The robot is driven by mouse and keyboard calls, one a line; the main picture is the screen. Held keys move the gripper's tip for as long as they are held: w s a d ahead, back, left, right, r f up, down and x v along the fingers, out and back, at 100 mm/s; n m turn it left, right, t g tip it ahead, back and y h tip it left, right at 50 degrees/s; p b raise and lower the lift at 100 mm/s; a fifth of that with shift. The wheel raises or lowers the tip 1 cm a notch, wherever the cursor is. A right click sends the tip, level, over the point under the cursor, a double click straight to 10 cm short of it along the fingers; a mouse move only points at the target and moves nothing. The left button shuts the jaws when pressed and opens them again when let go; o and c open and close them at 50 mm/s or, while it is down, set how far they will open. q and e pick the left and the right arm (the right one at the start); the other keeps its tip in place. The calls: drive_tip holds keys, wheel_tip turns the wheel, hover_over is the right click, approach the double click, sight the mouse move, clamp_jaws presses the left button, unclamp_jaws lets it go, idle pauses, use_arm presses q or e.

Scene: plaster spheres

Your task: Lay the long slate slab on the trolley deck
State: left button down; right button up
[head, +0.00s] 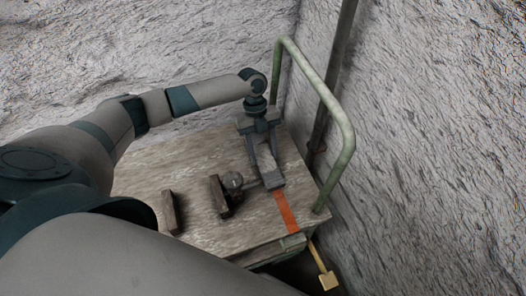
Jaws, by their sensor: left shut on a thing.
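The trolley deck (205,229) is a worn wooden top below my left arm. My left gripper (271,176) points down over its right part. It is shut on a grey piece, mostly hidden by the fingers. I cannot tell whether this is the long slate slab, or whether it touches the deck. No long slab shows clearly elsewhere. A round grey thing (232,181) sits just left of the fingertips, with a short bar reaching toward them. My right gripper is not in view.
Two dark brown blocks, one left (171,212) and one beside the round thing (217,197), stand on the deck. An orange strip (287,212) lies near the right edge. A green rail (329,97) rises there. A yellow piece (327,281) hangs outside. Rough walls stand close behind and right.

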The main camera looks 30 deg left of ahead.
use_arm(q)
drive_tip(key=shift+f+b, duration=0.4)
drive_tip(key=shift+f, duration=0.15)
idle(0.6)
drive_tip(key=c, duration=0.8)
unclamp_jaws()
drive_tip(key=shift+f, duration=0.15)
drive_tip(key=shift+r+p, duration=1.7)
drive_tip(key=shift+r, duration=0.4)
